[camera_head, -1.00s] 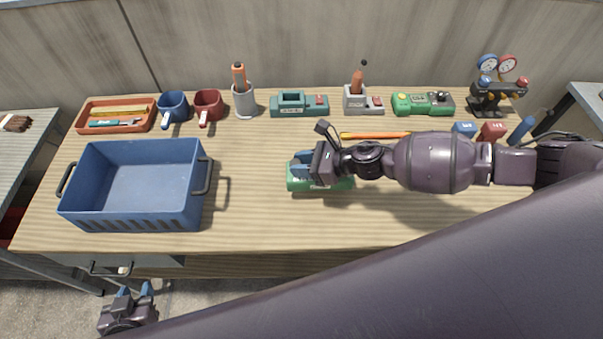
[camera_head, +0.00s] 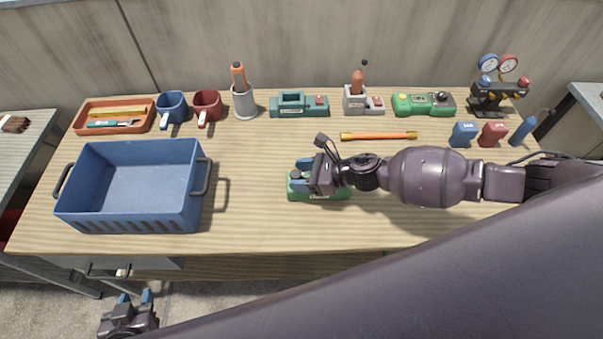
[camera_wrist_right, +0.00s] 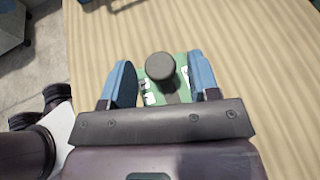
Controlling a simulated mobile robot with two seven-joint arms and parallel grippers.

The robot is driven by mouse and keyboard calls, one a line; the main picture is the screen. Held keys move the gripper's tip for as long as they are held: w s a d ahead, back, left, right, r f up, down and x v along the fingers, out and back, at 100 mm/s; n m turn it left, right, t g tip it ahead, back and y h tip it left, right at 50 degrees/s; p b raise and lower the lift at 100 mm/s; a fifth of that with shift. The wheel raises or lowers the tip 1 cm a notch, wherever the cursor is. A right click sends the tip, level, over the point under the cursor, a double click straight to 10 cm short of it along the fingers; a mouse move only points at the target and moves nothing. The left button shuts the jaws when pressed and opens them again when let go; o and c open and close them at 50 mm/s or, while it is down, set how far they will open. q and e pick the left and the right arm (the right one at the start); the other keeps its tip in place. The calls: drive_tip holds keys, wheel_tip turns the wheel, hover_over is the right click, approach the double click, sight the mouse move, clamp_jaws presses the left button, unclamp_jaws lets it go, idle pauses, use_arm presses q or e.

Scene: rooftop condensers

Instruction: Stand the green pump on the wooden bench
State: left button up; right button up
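The green pump (camera_head: 320,196) is near the front middle of the bench (camera_head: 240,225) and appears to rest on it; its underside is not clearly shown. Its green body and dark round knob (camera_wrist_right: 161,67) also show in the right wrist view. My right gripper (camera_head: 306,176) is over the pump. In the wrist view its blue fingers stand on both sides of the knob with gaps, so it is open. The gripper hides part of the pump. My left gripper (camera_head: 135,301) hangs in front of the bench, below its edge, with its fingers apart and empty.
A blue bin (camera_head: 180,218) stands left of the pump. An orange bar (camera_head: 378,136) lies behind my right arm. Mugs, a green device (camera_head: 424,104), a teal device (camera_head: 299,104) and gauges (camera_head: 498,66) line the back. Bench between bin and pump is clear.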

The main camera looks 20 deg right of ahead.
drive_tip(key=v, duration=1.2)
drive_tip(key=s+a+m+t+h, duration=0.1)
drive_tip(key=a+m+t, duration=0.4)
drive_tip(key=m, duration=1.1)
drive_tip(key=s+d+f+m+h, duration=0.1)
drive_tip(key=s+d+m+h, duration=0.1)
drive_tip(key=m, duration=0.5)
drive_tip(key=s+d+f+m+t+h, duration=0.1)
drive_tip(key=s+d+f+m+h, duration=0.1)
drive_tip(key=m, duration=0.6)
drive_tip(key=s+d+f+m+h, duration=0.2)
drive_tip(key=m+h, duration=0.2)
drive_tip(key=m, duration=0.4)
drive_tip(key=shift+s+f+h, duration=0.1)
drive_tip(key=shift+h, duration=0.2)
drive_tip(key=s+d+f+m, duration=0.1)
drive_tip(key=m, duration=0.1)
drive_tip(key=s+d+f+m+g+h, duration=0.1)
drive_tip(key=s+m, duration=0.1)
drive_tip(key=m, duration=0.1)
drive_tip(key=s+m+h, duration=0.1)
drive_tip(key=s+m, duration=0.1)
drive_tip(key=m, duration=0.1)
drive_tip(key=shift+d+f, duration=0.4)
